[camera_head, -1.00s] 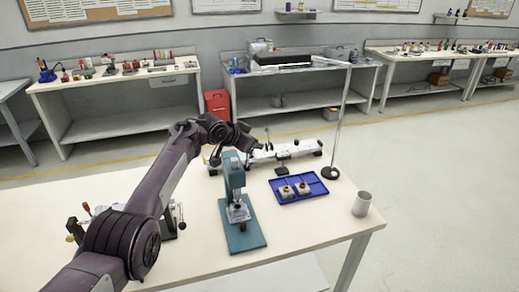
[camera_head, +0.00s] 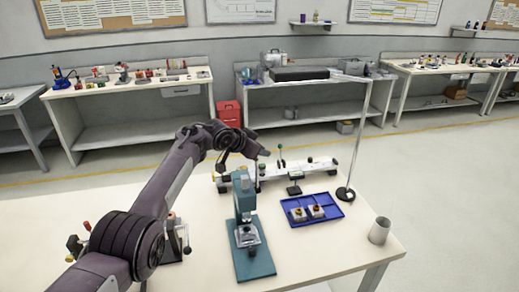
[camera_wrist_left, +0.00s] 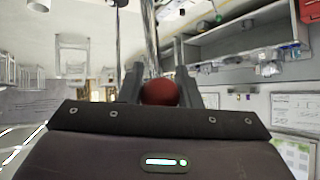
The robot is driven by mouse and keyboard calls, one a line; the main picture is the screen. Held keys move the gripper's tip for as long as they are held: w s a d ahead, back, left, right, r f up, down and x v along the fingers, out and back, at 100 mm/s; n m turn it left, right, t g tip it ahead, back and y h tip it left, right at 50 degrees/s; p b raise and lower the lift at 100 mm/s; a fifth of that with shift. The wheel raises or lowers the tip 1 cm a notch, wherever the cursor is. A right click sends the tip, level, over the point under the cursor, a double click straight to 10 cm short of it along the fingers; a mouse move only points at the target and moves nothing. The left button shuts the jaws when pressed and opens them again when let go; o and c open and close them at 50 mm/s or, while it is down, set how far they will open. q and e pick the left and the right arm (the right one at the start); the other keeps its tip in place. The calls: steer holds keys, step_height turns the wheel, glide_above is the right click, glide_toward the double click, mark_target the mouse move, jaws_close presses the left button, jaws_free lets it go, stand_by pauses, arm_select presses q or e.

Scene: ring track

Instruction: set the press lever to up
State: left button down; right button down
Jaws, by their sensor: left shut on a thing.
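The teal press (camera_head: 244,215) stands upright on the near table, with its base plate toward me. My left gripper (camera_head: 264,154) is above and just behind the top of the press in the head view. In the left wrist view my left gripper (camera_wrist_left: 159,88) is shut on the round red knob (camera_wrist_left: 158,93) of the press lever, which sits between the two fingers. The lever's rod is mostly hidden by the gripper and the press. My right gripper is in neither view.
A blue tray (camera_head: 329,217) with small parts stands right of the press. A white fixture rail (camera_head: 310,168) lies behind it, near a tall thin pole (camera_head: 358,140) on a dark base. A grey cup (camera_head: 379,231) stands near the right edge. Another lever device (camera_head: 176,240) is beside my left arm.

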arm_select(q)
steer(key=shift+s+a+f, duration=0.1)
steer(key=shift+f, duration=0.5)
steer(key=c, duration=1.4)
jaws_free()
steer(key=o, duration=0.3)
steer(key=shift+w+a, duration=0.1)
steer(key=shift+w, duration=0.2)
steer(key=shift+o, duration=0.2)
steer(key=shift+s+r, duration=0.2)
steer(key=shift+r, duration=0.2)
steer(key=b+v, duration=0.1)
steer(key=v, duration=0.6)
steer(key=shift+a, duration=0.2)
steer(key=shift+c, duration=0.3)
